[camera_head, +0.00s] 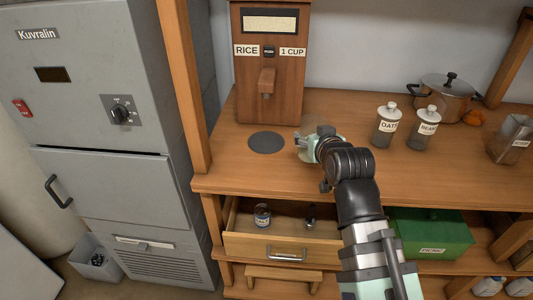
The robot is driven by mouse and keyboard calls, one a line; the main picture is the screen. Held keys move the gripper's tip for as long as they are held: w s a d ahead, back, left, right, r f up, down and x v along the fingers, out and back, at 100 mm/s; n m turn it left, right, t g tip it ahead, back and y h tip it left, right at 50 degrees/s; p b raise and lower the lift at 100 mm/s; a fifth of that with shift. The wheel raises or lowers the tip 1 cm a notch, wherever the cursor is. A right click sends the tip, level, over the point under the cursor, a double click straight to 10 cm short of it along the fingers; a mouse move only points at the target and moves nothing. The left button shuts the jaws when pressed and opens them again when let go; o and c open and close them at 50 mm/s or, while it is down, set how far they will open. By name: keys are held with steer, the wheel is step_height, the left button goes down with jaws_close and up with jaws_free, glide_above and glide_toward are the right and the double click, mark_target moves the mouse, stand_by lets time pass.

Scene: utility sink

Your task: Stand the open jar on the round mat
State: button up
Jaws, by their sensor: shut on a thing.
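The round mat (266,142) is a dark grey disc on the wooden counter, below the rice dispenser, with nothing on it. My gripper (312,141) is to the right of the mat, low over the counter. It is shut on a small greyish thing, which I take to be the open jar (325,131). My gripper and arm hide most of it, so its mouth and tilt cannot be made out. I cannot tell whether it touches the counter.
The rice dispenser (268,70) stands behind the mat, with a wooden post (186,90) to the left. Lidded oats (386,126) and beans (425,128) jars and a pot (444,98) stand to the right. Below, an open drawer (280,246) holds small items.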

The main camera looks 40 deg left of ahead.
steer(key=s+a+f+n+g+y+b, duration=0.1)
steer(key=s+a+b, duration=0.15)
steer(key=s, duration=0.35)
steer(key=shift+n, duration=0.3)
steer(key=shift+s+a+r+p+x, duration=0.1)
steer(key=shift+a+r+p+x, duration=0.35)
steer(key=shift+p+x, duration=2.9)
steer(key=shift+s+a+r+p+x, duration=0.1)
steer(key=shift+a+r+p+x, duration=0.4)
steer(key=shift+p+x, duration=2.8)
steer(key=shift+s+a+r+p+x, duration=0.15)
steer(key=shift+r+p+x, duration=0.6)
steer(key=shift+p+x, duration=2.6)
steer(key=shift+s+d+p, duration=0.55)
steer(key=shift+d+p, duration=0.2)
steer(key=shift+p, duration=0.25)
steer(key=shift+f, duration=0.2)
steer(key=o, duration=1.4)
